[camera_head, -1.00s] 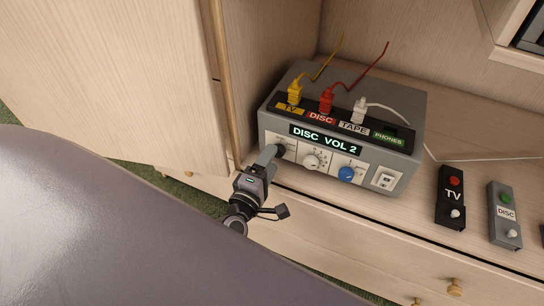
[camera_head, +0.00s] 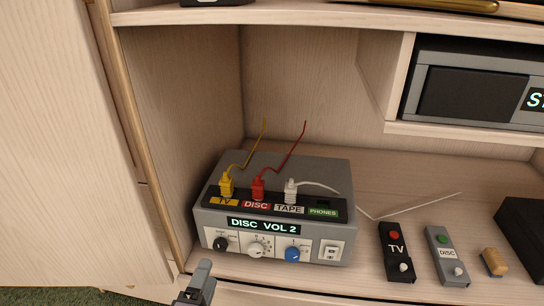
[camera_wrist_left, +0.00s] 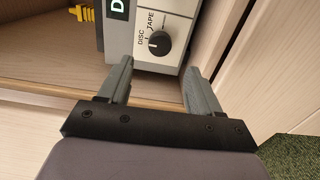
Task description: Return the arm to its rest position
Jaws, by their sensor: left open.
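My left gripper (camera_head: 198,285) is at the bottom edge of the head view, below and in front of the grey switch box (camera_head: 340,185). In the left wrist view the gripper (camera_wrist_left: 157,90) is open and empty, its two fingers apart. The black selector knob (camera_wrist_left: 159,43) on the box front lies beyond the fingertips, apart from them. It also shows in the head view (camera_head: 220,243). The box display (camera_head: 263,226) reads DISC VOL 2. My right gripper is in neither current view.
Yellow (camera_head: 226,187), red (camera_head: 258,189) and white (camera_head: 291,191) plugs stand on top of the box. A black TV remote (camera_head: 397,255), a grey DISC remote (camera_head: 447,258) and a tan block (camera_head: 494,262) lie right of it. The cabinet's side panel (camera_head: 135,120) rises at left.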

